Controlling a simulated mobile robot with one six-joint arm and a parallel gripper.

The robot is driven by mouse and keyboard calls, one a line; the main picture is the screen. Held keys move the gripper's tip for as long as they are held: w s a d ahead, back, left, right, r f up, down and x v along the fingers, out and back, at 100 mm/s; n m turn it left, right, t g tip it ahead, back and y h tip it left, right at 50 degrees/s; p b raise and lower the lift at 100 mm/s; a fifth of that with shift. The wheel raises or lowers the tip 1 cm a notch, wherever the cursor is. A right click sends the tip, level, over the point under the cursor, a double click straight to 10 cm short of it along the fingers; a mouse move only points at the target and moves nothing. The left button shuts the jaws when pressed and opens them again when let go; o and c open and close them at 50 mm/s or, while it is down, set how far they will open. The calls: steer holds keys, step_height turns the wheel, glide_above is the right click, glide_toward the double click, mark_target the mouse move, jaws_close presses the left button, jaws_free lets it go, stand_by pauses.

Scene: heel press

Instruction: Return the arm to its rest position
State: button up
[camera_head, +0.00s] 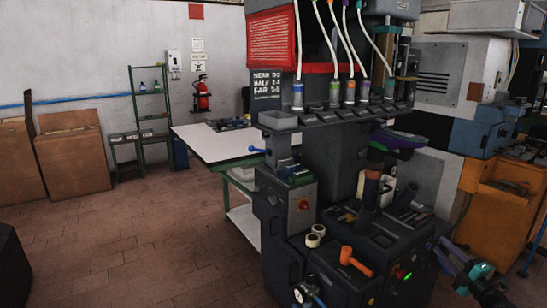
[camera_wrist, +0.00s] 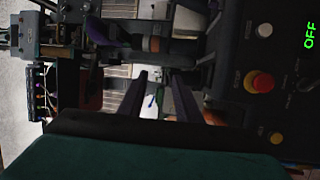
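My gripper (camera_wrist: 161,80) shows in the wrist view as two dark fingers standing apart with a gap between them. I see nothing held in the gap; parts of the machine show behind it. In the head view my gripper (camera_head: 447,256) is at the lower right, beside the right front of the dark heel press (camera_head: 285,225). I cannot tell from there whether it touches the press. In the wrist view the press's control panel (camera_wrist: 235,60), with a red stop button (camera_wrist: 259,84) and green OFF lettering (camera_wrist: 309,35), lies to the right of the fingers.
An orange cabinet (camera_head: 490,215) with a blue machine stands at the right. A white-topped table (camera_head: 205,140) is behind the press.

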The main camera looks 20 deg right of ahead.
steer(key=w+a+f+y, duration=0.2)
steer(key=w+a+f, duration=0.2)
steer(key=w+a, duration=0.5)
steer(key=w+a+f+g+y+p, duration=0.1)
steer(key=w+a+f+y, duration=0.15)
steer(key=w+a, duration=0.65)
steer(key=w+a+f+y, duration=0.2)
steer(key=w+a+f, duration=0.25)
steer(key=a, duration=0.95)
steer(key=a+f+m+g+h+p, duration=0.2)
steer(key=a+f+m+g+h, duration=0.4)
steer(key=a+f, duration=1.45)
steer(key=s+a+f+m+g, duration=0.3)
steer(key=s+a+f+g, duration=0.1)
steer(key=s+f, duration=0.4)
steer(key=s+a+f+m+g, duration=0.35)
steer(key=s+f, duration=0.25)
steer(key=s, duration=0.5)
steer(key=s+a+m+g, duration=0.2)
steer(key=s+g, duration=0.3)
steer(key=s, duration=0.7)
steer(key=s+a+r+m+g+y, duration=0.1)
steer(key=s+g, duration=0.4)
steer(key=s, duration=0.8)
steer(key=shift+s+a+m+g, duration=0.3)
steer(key=shift+a+m+g, duration=0.05)
steer(key=shift+a, duration=0.35)
